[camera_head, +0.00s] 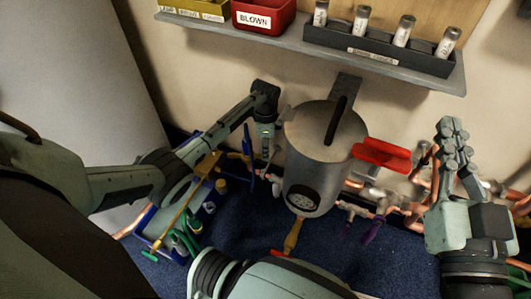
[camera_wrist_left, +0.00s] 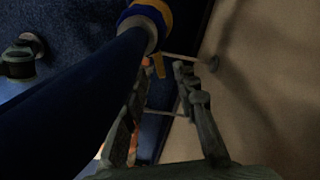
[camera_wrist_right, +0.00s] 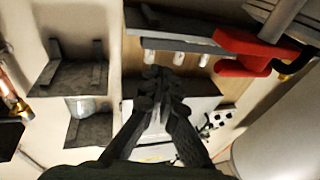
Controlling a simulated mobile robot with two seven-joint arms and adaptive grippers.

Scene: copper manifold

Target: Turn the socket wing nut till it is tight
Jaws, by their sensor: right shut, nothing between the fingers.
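I cannot clearly make out the socket wing nut in any view. My left gripper (camera_head: 265,168) points down just left of the grey canister. In the left wrist view its fingers (camera_wrist_left: 164,72) are apart, with a thick dark blue tube (camera_wrist_left: 75,95) beside them on the left and a thin pale rod behind. I cannot tell whether a finger touches anything. My right gripper (camera_head: 453,130) is raised at the right, fingers up and clear of the pipes. In the right wrist view its fingertips (camera_wrist_right: 157,82) are together and empty.
The grey canister (camera_head: 318,150) with a red handle (camera_head: 385,155) stands mid-view. Copper pipes (camera_head: 408,208) with valves run to its right. A blue tray (camera_head: 160,222) with tools lies left on the blue floor. A shelf (camera_head: 300,48) with bins and bottles hangs above.

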